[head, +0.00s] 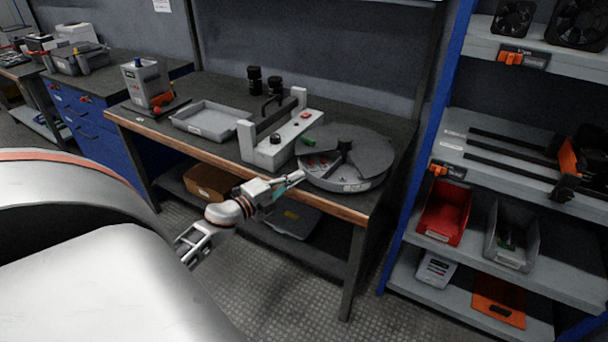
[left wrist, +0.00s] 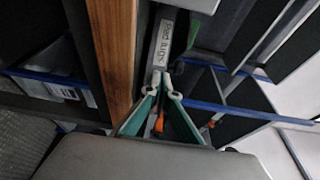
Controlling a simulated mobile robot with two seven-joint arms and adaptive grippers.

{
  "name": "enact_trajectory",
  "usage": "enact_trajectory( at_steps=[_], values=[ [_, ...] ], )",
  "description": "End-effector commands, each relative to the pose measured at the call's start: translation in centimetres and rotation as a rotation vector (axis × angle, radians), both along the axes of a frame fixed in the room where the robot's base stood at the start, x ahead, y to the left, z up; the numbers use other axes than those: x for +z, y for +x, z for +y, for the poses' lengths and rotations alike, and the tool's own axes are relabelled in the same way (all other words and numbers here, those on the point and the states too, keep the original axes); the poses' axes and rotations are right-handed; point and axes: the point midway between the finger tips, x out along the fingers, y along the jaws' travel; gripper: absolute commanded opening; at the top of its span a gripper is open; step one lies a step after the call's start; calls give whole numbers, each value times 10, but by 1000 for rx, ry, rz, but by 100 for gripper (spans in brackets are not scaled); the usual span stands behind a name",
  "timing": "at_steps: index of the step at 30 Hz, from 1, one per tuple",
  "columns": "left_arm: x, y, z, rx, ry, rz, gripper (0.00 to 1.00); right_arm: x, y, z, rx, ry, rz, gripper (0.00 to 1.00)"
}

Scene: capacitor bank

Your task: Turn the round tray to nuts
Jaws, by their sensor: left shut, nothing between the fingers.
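The round tray (head: 350,187) is a grey carousel with a dark, partly covering lid and a central knob, at the right end of the workbench. An open sector at its left shows inside. My left gripper (head: 297,177) is shut and empty, its tips at the left front of the tray's rim. In the left wrist view the closed fingertips (left wrist: 166,86) are close to the tray's pale rim (left wrist: 164,40), which carries a label that seems to end in "lugs". I cannot tell whether the tips touch it. My right gripper is not seen.
The workbench (head: 225,165) has a wooden front edge just under my left gripper. A grey fixture with a handle (head: 270,150) stands left of the round tray, and a shallow grey tray (head: 205,122) farther left. A shelf rack with a red bin (head: 443,215) stands at right.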

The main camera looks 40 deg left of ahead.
Motion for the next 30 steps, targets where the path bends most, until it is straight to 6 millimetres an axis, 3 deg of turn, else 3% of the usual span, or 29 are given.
enact_trajectory(
  at_steps=[2,15,30],
  values=[
    [-8,1,8,-39,3,10,0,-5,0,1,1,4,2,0],
    [-3,14,42,-79,-1,3,0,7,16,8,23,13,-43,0],
    [0,24,59,-79,0,0,0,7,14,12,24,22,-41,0]
  ],
)
